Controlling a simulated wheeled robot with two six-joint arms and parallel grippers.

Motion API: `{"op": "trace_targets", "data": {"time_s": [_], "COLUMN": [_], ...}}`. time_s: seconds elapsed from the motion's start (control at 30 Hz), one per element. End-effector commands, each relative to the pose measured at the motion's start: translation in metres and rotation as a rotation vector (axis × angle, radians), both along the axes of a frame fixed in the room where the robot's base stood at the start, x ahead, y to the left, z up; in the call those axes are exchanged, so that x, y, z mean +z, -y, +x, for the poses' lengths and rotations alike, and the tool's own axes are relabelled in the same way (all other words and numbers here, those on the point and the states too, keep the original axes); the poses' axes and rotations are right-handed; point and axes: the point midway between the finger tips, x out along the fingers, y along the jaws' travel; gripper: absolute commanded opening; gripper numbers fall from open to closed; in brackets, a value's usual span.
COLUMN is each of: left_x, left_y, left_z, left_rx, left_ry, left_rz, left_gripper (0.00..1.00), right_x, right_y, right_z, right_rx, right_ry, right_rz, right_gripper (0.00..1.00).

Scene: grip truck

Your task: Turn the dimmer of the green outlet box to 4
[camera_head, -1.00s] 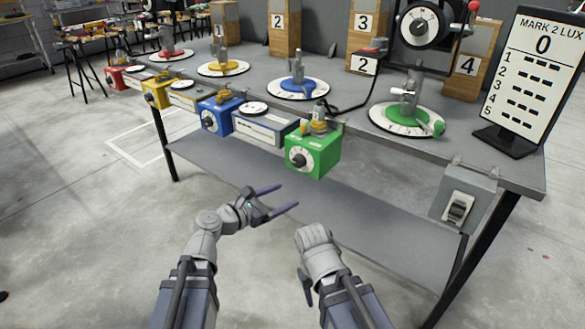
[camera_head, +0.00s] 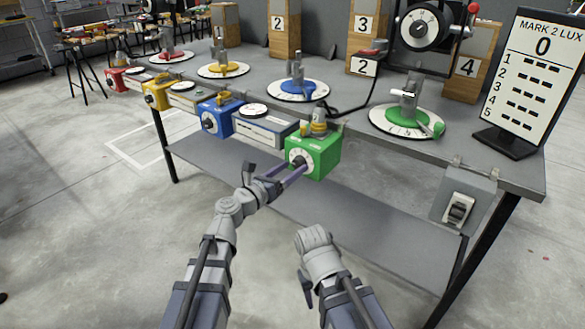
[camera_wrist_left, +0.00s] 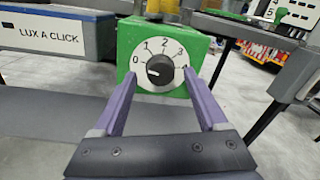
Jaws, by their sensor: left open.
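The green outlet box (camera_head: 318,160) hangs at the table's front edge. In the left wrist view its front face (camera_wrist_left: 128,45) carries a white dial (camera_wrist_left: 165,88) numbered 0 to 4 with a black dimmer knob (camera_wrist_left: 160,70) at its centre. A light mark on the knob shows at its left side, toward the 0; its exact setting is hard to read. My left gripper (camera_head: 290,172) is in front of the dial. In the left wrist view its two purple fingers (camera_wrist_left: 160,80) are apart, on either side of the knob, with nothing held. My right gripper (camera_head: 307,283) hangs low; its jaws are unclear.
A blue outlet box (camera_head: 215,119) and a white box (camera_head: 265,128) are left of the green one. A grey switch box (camera_head: 465,197) is at the right table edge. A display (camera_head: 535,75) reads "MARK 2 LUX" and 0. A lower shelf (camera_head: 370,225) lies under the table.

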Motion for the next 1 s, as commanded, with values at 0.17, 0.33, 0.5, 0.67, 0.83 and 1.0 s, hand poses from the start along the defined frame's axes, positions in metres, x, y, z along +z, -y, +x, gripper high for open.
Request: {"op": "trace_targets", "data": {"time_s": [0.17, 0.33, 0.5, 0.67, 0.83, 1.0], "left_x": [0.0, -0.0001, -0.0001, -0.0001, -0.0001, -0.0001], "left_y": [0.006, 0.0062, 0.0062, 0.0062, 0.0061, 0.0061], "left_z": [0.0071, 0.007, 0.007, 0.007, 0.0069, 0.0069], "left_rx": [-0.001, 0.0, 0.0, 0.0, 0.0, 0.0], "left_ry": [0.001, 0.001, 0.001, 0.001, 0.001, 0.001], "left_rz": [0.001, 0.001, 0.001, 0.001, 0.001, 0.001], "left_gripper": [0.75, 0.75, 0.66, 0.48, 0.29, 0.1], "right_x": [0.0, 0.0, 0.0, 0.0, 0.0, 0.0], "right_y": [0.0, 0.0, 0.0, 0.0, 0.0, 0.0], "right_z": [0.0, 0.0, 0.0, 0.0, 0.0, 0.0], "right_rx": [0.0, 0.0, 0.0, 0.0, 0.0, 0.0], "right_ry": [0.0, 0.0, 0.0, 0.0, 0.0, 0.0], "right_rz": [0.0, 0.0, 0.0, 0.0, 0.0, 0.0], "right_gripper": [0.5, 0.5, 0.5, 0.5, 0.5, 0.5]}}
